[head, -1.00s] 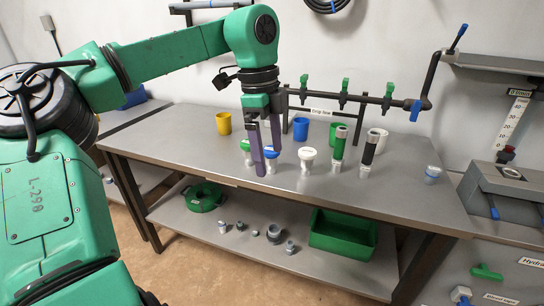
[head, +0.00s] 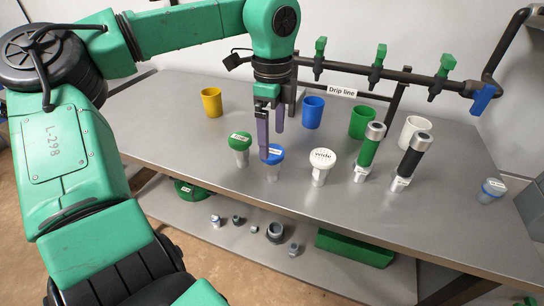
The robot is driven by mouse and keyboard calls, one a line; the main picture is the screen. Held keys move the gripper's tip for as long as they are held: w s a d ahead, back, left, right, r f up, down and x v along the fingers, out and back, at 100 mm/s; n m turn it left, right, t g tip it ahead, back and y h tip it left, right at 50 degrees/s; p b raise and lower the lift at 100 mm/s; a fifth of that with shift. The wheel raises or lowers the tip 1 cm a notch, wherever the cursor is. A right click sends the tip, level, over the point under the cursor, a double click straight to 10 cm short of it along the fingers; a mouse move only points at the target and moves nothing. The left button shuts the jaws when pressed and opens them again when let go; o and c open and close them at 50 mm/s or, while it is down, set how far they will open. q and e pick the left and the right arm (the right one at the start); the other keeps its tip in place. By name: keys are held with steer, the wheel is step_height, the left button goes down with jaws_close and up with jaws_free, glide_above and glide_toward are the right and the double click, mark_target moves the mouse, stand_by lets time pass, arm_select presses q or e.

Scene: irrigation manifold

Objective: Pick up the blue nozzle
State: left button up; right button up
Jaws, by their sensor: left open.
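The blue nozzle (head: 275,155) stands upright on the grey bench, with a round blue labelled cap on a pale stem. My left gripper (head: 271,142) is open and points down at the blue nozzle. Its nearer purple finger overlaps the left part of the cap in the picture, and the farther finger shows above and behind it. I cannot tell whether a finger touches the cap. Nothing is held. My right gripper is not in view.
A green nozzle (head: 240,142) stands close left and a white "wide" nozzle (head: 322,160) right. Yellow (head: 211,102), blue (head: 313,112), green (head: 362,122) and white (head: 414,128) cups stand behind. The front bench is clear.

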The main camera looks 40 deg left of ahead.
mark_target(272, 151)
arm_select(q)
steer(key=f, duration=0.7)
steer(key=shift+w+a, duration=0.15)
steer(key=shift+a, duration=0.1)
steer(key=shift+w+f, duration=0.1)
steer(key=shift+f, duration=0.15)
steer(key=c, duration=1.4)
steer(key=shift+r, duration=0.1)
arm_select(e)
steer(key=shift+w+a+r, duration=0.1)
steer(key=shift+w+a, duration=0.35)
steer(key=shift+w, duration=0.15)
arm_select(q)
steer(key=shift+r, duration=0.5)
step_height(272, 151, up, 19)
steer(key=shift+p, duration=1.1)
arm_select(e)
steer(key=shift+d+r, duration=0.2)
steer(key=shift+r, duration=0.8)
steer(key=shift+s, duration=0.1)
